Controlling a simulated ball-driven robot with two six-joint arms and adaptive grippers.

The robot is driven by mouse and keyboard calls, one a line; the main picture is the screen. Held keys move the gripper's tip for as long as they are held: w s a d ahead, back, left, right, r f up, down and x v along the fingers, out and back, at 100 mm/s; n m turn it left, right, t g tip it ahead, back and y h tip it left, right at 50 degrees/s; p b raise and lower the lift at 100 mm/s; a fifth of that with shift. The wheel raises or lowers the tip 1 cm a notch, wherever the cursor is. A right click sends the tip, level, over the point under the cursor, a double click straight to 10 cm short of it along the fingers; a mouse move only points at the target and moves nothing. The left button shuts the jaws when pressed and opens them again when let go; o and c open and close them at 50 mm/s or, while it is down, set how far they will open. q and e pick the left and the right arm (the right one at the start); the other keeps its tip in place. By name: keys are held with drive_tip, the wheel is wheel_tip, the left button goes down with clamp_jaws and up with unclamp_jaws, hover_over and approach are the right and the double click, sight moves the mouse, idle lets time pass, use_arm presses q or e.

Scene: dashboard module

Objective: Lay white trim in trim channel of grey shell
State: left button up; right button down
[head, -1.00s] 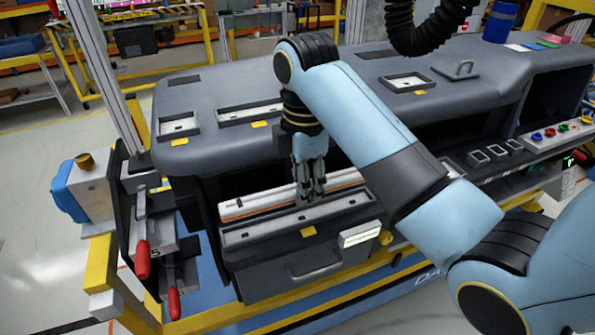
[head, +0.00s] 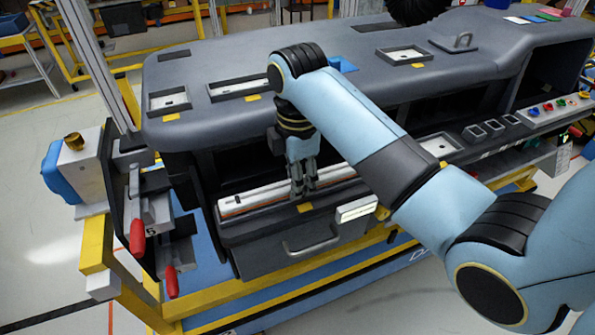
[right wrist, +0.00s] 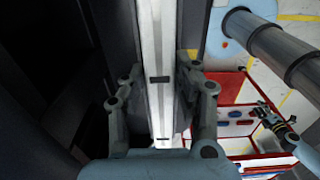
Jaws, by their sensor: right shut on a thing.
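The white trim (head: 255,199) is a long pale strip with an orange line along its front edge. It lies level along the front ledge of the grey shell (head: 212,62). My right gripper (head: 303,191) points down and is shut on the trim around its middle; in the right wrist view the trim (right wrist: 160,55) runs between the fingers (right wrist: 160,120). The trim covers the place of the trim channel on that ledge, so the channel is hidden. I cannot tell whether the trim is seated or just above.
Red-handled clamps (head: 138,236) stand at the left end. A handled drawer front (head: 310,240) and a white lit block (head: 356,210) sit below the trim. The shell's top has several recessed slots. A button panel (head: 560,106) is at the right.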

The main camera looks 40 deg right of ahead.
use_arm(q)
drive_tip(key=shift+w, duration=0.2)
use_arm(e)
drive_tip(key=shift+f, duration=0.25)
drive_tip(key=c, duration=0.9)
unclamp_jaws()
use_arm(q)
drive_tip(key=shift+w, duration=0.15)
drive_tip(key=shift+a, duration=0.15)
use_arm(e)
drive_tip(key=shift+r, duration=0.1)
